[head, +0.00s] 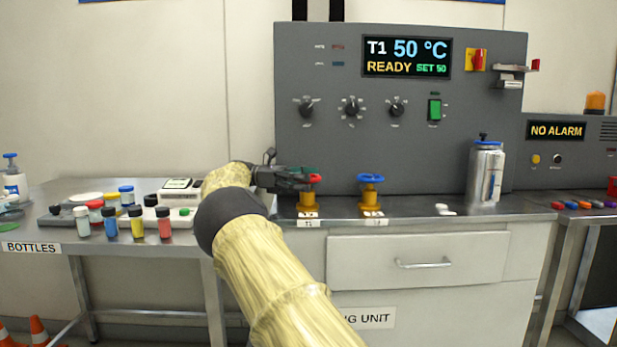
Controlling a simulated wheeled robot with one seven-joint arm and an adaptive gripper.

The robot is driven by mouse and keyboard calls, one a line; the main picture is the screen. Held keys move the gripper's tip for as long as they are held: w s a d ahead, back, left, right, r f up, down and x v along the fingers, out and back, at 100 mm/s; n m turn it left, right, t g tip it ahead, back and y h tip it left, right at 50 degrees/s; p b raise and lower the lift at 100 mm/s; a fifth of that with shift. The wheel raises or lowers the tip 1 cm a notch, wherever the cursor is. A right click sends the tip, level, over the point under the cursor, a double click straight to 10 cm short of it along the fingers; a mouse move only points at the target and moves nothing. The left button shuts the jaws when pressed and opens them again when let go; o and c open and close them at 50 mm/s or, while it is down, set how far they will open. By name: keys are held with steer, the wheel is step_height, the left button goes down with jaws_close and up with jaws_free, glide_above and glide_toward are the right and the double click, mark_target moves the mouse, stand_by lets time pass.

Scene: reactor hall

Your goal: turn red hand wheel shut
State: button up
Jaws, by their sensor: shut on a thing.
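The red hand wheel (315,178) sits on top of a yellow valve body (308,200) at the left front of the steel counter. My gripper (306,180) reaches in from the left at wheel height and is shut on the red wheel. Its dark fingers cover the wheel's left part, so only the right part of the rim shows. How far the wheel is turned cannot be told.
A blue hand wheel (370,178) on a similar yellow valve stands close to the right. A metal flask (485,172) stands further right. The grey control panel (400,130) rises behind. Several small bottles (137,222) crowd the left table (60,190).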

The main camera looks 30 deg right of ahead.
stand_by(0.3)
steer(key=o, duration=1)
steer(key=shift+s, duration=0.1)
steer(key=shift+r, duration=5)
